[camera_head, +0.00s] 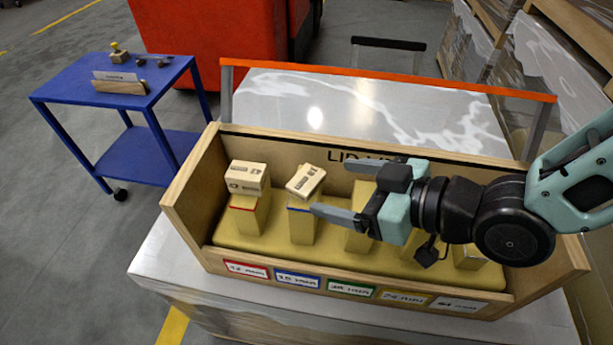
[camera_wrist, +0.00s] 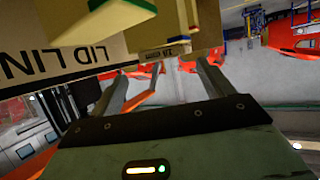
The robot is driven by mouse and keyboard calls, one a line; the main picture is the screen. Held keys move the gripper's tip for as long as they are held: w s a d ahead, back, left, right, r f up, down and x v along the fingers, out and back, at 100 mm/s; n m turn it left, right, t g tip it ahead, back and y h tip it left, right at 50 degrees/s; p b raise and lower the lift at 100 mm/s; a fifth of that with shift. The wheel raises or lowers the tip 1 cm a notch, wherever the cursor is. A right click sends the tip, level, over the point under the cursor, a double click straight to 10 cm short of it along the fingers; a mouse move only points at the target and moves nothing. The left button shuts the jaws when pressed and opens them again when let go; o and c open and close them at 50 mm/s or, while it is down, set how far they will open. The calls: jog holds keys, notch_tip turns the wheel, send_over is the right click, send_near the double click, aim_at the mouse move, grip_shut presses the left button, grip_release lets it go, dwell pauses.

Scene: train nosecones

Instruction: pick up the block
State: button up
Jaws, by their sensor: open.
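Two pale wooden blocks with dark printing show in the head view. One block (camera_head: 305,180) sits tilted on the blue-striped post (camera_head: 302,224). The other block (camera_head: 246,177) sits on the red-striped post (camera_head: 246,216) to its left. My gripper (camera_head: 331,187) is open, with its fingers pointing left toward the tilted block, just right of it. In the wrist view, my gripper (camera_wrist: 161,68) has a printed block face (camera_wrist: 178,48) beyond and between its fingertips. I cannot tell whether either finger touches it. My gripper and arm partly hide the posts on the right.
The wooden bin (camera_head: 190,195) has raised walls around the posts and coloured labels along its front. An orange-topped rail (camera_head: 390,78) stands behind it. A blue cart (camera_head: 115,82) with small items stands at the left. Grey floor is clear at the lower left.

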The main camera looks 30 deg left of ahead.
aim_at(312, 181)
jog(key=p+x, duration=0.1)
jog(key=x, duration=0.4)
jog(key=c, duration=1.1)
